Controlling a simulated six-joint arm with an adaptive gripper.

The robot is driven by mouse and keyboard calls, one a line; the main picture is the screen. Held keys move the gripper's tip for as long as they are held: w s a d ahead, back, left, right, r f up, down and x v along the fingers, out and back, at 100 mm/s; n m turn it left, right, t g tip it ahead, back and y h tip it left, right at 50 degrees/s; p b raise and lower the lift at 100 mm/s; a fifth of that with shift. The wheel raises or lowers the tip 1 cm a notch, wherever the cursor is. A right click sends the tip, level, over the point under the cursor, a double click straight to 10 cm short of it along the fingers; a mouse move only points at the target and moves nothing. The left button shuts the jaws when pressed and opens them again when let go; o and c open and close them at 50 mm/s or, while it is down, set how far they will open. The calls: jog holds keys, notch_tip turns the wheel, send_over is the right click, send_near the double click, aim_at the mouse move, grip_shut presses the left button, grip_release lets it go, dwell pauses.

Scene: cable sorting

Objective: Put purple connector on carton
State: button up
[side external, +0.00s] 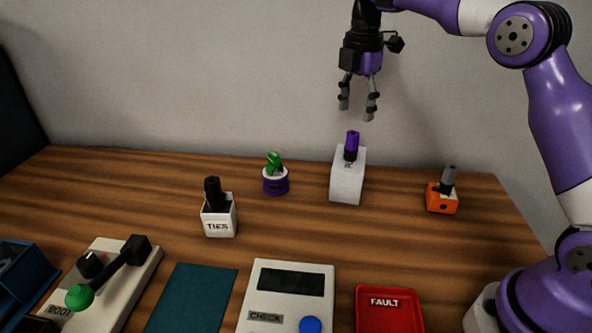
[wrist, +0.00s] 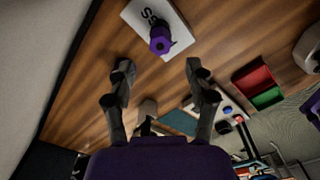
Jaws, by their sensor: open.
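The purple connector (side external: 352,142) stands upright on top of the tall white carton (side external: 346,184), with a dark part at its lower end. In the wrist view the purple connector (wrist: 160,42) shows end-on over the carton (wrist: 184,41), which carries dark lettering. My gripper (side external: 358,107) is open and empty, above the connector and apart from it. In the wrist view my gripper's fingers (wrist: 160,75) are spread, with the connector beyond their tips.
A green connector (side external: 274,161) on a purple round holder, a black one (side external: 212,191) in the TIES box and a grey one (side external: 448,177) on an orange block stand nearby. In front are a lever panel (side external: 110,290), teal mat (side external: 190,298), CHECK device (side external: 255,291) and red FAULT tray (side external: 388,318).

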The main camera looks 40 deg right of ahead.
aim_at(353, 134)
notch_tip(353, 134, up, 3)
jog(key=shift+f, duration=0.1)
jog(key=shift+s+a+r, duration=0.15)
jog(key=shift+r, duration=0.2)
jog(key=s+a+r+m+t, duration=0.3)
jog(key=s+m, duration=0.5)
jog(key=s+a+f+m+t, duration=0.2)
jog(key=s+f+m, duration=0.4)
jog(key=s+m, duration=0.4)
jog(key=shift+s+a+f+t, duration=0.35)
jog(key=shift+s+a, duration=0.2)
jog(key=shift+s, duration=0.3)
